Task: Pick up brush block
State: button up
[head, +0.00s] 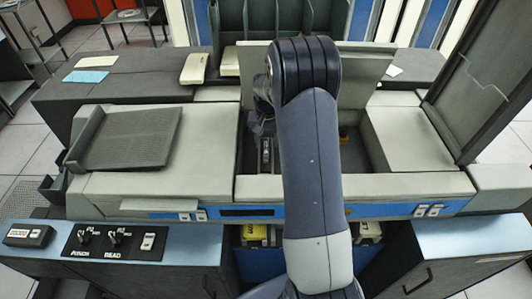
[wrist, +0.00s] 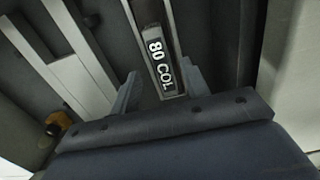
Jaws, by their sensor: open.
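A narrow dark block with a pale edge and white "80 COL" lettering (wrist: 160,62) lies ahead of my gripper in the wrist view; it looks like the brush block. My gripper (wrist: 160,90) is open, with one finger on each side of the block's near end. I cannot tell whether the fingers touch it. In the head view, a small metallic piece (head: 266,155) shows inside the machine's open bay, left of my arm; it may be the same block. My arm hides much of the bay.
The bay has pale walls, with a light front panel (head: 400,187) and a raised lid (head: 375,75) behind. A ribbed card tray (head: 128,137) is on the left. A dark upright panel (head: 485,80) stands at right. In the wrist view, pale rails (wrist: 75,50) run at left.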

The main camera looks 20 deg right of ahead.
aim_at(266, 147)
jog(key=f, duration=0.3)
jog(key=shift+a+f, duration=0.1)
jog(key=shift+a, duration=0.1)
jog(key=shift+c, duration=0.2)
jog(key=c, duration=0.9)
